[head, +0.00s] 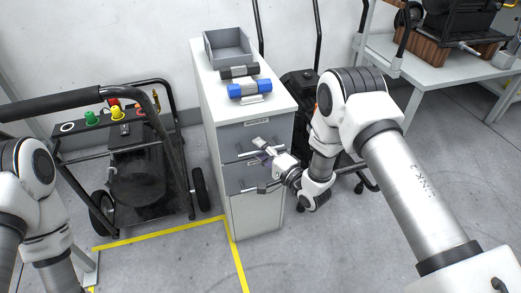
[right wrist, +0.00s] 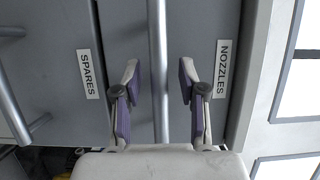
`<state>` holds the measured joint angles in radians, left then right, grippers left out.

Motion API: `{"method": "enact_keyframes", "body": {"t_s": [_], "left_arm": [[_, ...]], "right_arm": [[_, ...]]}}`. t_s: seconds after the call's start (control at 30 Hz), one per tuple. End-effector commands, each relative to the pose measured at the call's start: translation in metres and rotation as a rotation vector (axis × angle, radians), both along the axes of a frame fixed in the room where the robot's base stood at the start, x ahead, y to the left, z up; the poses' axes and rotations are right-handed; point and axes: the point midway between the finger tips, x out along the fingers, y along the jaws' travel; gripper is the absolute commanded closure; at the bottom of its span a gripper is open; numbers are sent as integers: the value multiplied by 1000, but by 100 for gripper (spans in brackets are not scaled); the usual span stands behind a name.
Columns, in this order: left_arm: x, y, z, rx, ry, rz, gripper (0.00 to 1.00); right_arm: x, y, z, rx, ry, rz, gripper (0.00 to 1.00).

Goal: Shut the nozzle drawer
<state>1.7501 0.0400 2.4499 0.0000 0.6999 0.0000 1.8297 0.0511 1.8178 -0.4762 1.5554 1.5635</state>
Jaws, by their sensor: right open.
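The nozzle drawer (head: 232,136) is the top drawer of a white and grey cabinet. Its front looks close to flush with the cabinet; I cannot tell if a small gap is left. In the right wrist view its grey front (right wrist: 204,22) bears the label NOZZLES, and its bar handle (right wrist: 158,60) runs up the picture. My right gripper (head: 262,148) is at this drawer's front. In the right wrist view its fingers (right wrist: 158,82) are open, one on either side of the handle, apart from it. My left gripper is out of view; only my left arm shows.
The SPARES drawer (right wrist: 62,30) lies below, with its own handle (right wrist: 14,108). A black-framed cart (head: 140,170) is left. A workbench (head: 430,72) is at right. Floor in front is clear.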

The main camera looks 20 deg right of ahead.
Motion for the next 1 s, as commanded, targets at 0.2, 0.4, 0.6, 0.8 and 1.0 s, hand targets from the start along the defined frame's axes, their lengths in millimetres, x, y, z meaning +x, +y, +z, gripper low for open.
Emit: {"method": "enact_keyframes", "body": {"t_s": [0.2,0.4,0.6,0.8,1.0], "left_arm": [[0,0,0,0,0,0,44],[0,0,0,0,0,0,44],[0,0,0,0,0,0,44],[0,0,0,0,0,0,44],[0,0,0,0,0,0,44]], "right_arm": [[-32,-16,-1,3,6,-5,59],[-79,-37,-1,2,4,-4,59],[-105,-48,0,2,1,-1,59],[-107,-48,0,0,-1,0,59],[-107,-48,0,0,-1,0,59]]}}
